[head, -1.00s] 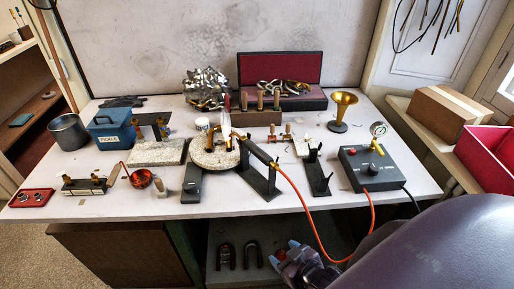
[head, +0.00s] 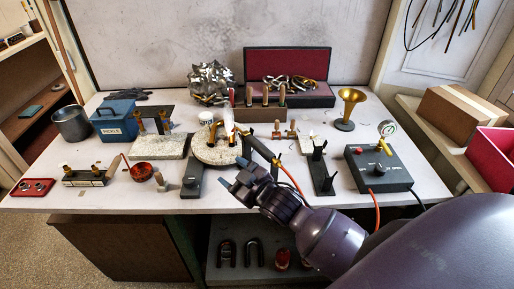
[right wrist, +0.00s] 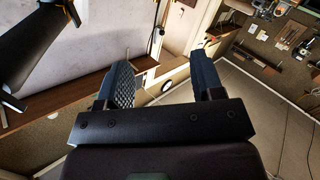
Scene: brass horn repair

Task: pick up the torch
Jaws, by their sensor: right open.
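The torch (head: 260,149) is a dark handle lying slanted above the middle of the table, with an orange hose (head: 289,178) running from its right end. A black stand under it is mostly hidden behind my right gripper. My right gripper (head: 237,176) is open and empty, in front of the torch near the table's front edge. In the right wrist view its two fingers (right wrist: 162,62) stand apart with nothing between them. My left gripper is not in view.
A round grey soldering block (head: 217,153) lies left of the torch. A black stand (head: 320,172) and a control box (head: 378,170) stand to the right. A brass horn bell (head: 346,108) stands behind. A dark blurred shape fills the upper left of the right wrist view.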

